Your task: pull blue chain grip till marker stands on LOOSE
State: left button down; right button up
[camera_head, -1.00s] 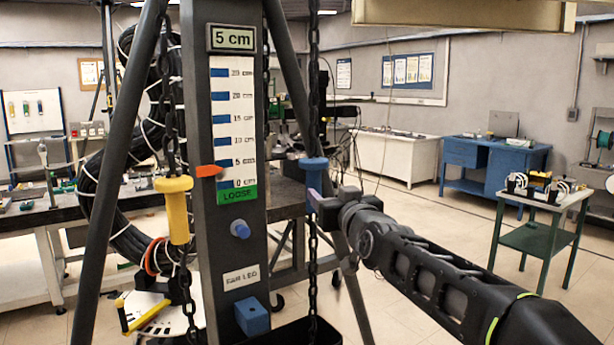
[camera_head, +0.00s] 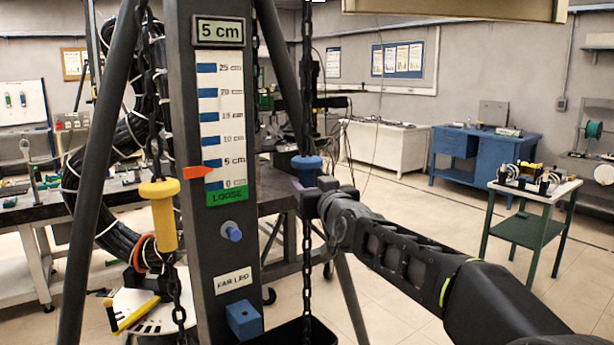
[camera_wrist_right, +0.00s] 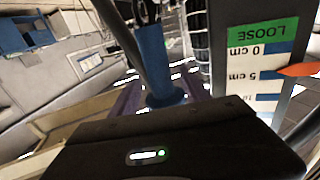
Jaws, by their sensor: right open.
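The blue chain grip (camera_head: 307,163) hangs on the right chain; its flange shows above my right gripper (camera_head: 316,192) and its lower body is mostly hidden. In the right wrist view, the blue grip (camera_wrist_right: 152,52) stands just beyond the dark gripper housing. My right gripper is open at the grip; whether the fingers touch it is unclear. The orange marker (camera_head: 197,172) stands slightly below the 5 cm line of the scale (camera_head: 222,120), above the green LOOSE band (camera_head: 227,196). The display (camera_head: 218,31) reads 5 cm. My left gripper is out of view.
A yellow grip (camera_head: 163,220) hangs on the left chain beside the grey column (camera_head: 188,90). Dark tripod legs (camera_head: 95,180) flank the column. A blue knob (camera_head: 232,231) and a blue block (camera_head: 244,321) stick out below the scale. A green cart (camera_head: 527,230) stands at right.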

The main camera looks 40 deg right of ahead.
aim_at(309, 184)
jog(key=shift+p+x, duration=0.55)
jog(key=shift+x, duration=1.2)
jog(key=shift+c, duration=0.2)
grip_shut()
